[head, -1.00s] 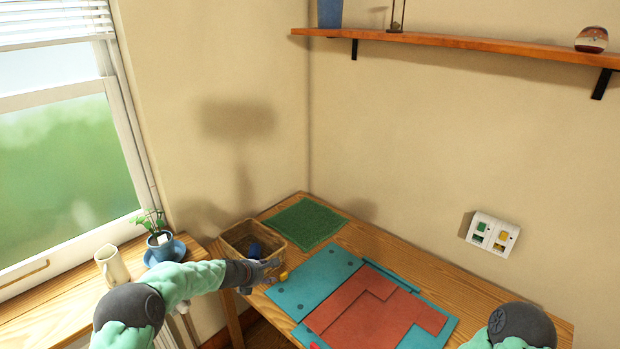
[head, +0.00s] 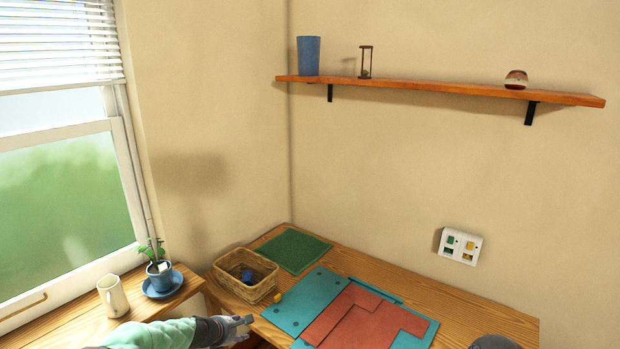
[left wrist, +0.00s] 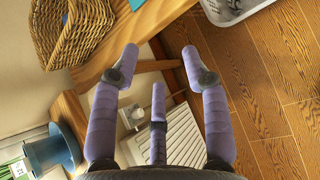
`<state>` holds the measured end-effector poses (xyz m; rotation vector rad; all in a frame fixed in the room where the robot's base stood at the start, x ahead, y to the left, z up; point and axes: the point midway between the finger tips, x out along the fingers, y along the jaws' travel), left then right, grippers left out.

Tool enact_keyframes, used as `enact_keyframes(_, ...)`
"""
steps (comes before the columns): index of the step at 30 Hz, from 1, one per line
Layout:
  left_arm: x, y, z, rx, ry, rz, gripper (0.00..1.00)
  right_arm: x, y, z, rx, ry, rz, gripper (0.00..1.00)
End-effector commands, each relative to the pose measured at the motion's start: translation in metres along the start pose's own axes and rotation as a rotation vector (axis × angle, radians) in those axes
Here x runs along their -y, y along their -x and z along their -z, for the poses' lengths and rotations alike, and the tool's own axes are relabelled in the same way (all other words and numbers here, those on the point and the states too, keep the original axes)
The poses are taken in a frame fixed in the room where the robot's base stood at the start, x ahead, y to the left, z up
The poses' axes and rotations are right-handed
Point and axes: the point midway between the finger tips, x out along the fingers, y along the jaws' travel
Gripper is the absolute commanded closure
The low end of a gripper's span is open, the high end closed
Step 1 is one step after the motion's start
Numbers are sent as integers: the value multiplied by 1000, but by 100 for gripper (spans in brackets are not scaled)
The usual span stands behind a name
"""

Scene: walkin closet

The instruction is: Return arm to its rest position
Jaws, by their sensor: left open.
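My left arm (head: 165,335) comes in low at the left of the head view. My left gripper (head: 236,327) is in front of the desk's near left edge, below the wicker basket. In the left wrist view its fingers (left wrist: 158,70) are spread wide with nothing between them. The desk's edge, a white radiator and the wood floor show beyond them. A dark rounded part of my right arm (head: 494,342) shows at the bottom right. My right gripper is out of view.
The wicker basket (head: 224,284) holds a blue item (head: 247,276). A small yellow piece (head: 278,297) lies beside it. Teal and red sheets (head: 365,322) and a green mat (head: 293,250) lie on the desk (head: 480,309). A pitcher (head: 113,297) and potted plant (head: 160,270) stand left.

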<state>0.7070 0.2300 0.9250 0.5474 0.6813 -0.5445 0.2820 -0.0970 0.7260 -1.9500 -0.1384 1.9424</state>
Motion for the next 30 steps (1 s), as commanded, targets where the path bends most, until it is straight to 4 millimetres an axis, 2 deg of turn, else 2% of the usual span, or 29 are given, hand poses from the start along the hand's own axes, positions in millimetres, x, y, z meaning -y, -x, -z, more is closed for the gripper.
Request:
enact_keyframes(8, 42, -13, 36, -77, -177, 62, 54, 0, 0, 1, -2, 0, 0, 11)
enact_keyframes(14, 91, -20, 74, -141, -387, 145, 54, 0, 0, 1, -2, 0, 0, 11)
enact_keyframes(17, 125, -21, 99, -171, -536, 209, 54, 0, 0, 1, -2, 0, 0, 11)
enact_keyframes(23, 220, -7, 160, -178, -972, 403, 54, 0, 0, 1, -2, 0, 0, 11)
enact_keyframes(27, 288, 18, 194, -104, -1296, 546, 54, 0, 0, 1, -2, 0, 0, 11)
enact_keyframes(30, 333, 41, 211, -14, -1509, 631, 54, 0, 0, 1, -2, 0, 0, 11)
